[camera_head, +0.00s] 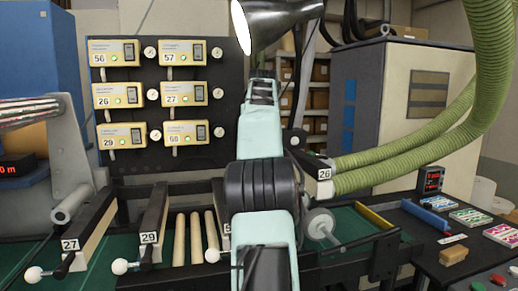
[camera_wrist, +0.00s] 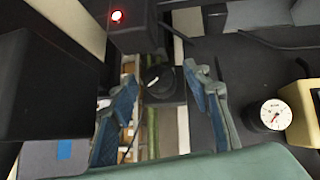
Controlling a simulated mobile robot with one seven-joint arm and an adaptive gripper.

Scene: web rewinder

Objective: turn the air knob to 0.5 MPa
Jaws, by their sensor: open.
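A round black knob (camera_wrist: 155,79) with a white pointer mark shows in the wrist view, on a dark block. My gripper (camera_wrist: 163,75) is open, with one blue-grey finger on each side of the knob in the picture. Whether the fingers touch the knob or stop short of it, I cannot tell. A white round gauge (camera_wrist: 275,115) with a red needle sits to the right; its numbers are too small to read. In the head view my arm covers the middle, and I cannot make out the fingers there.
A black panel with several yellow numbered boxes (camera_head: 118,95) and small gauges stands at the back left. Green hoses (camera_head: 440,130) hang on the right. A dark box with a red light (camera_wrist: 116,16) is close above the fingers. A grey cabinet (camera_head: 400,95) stands behind.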

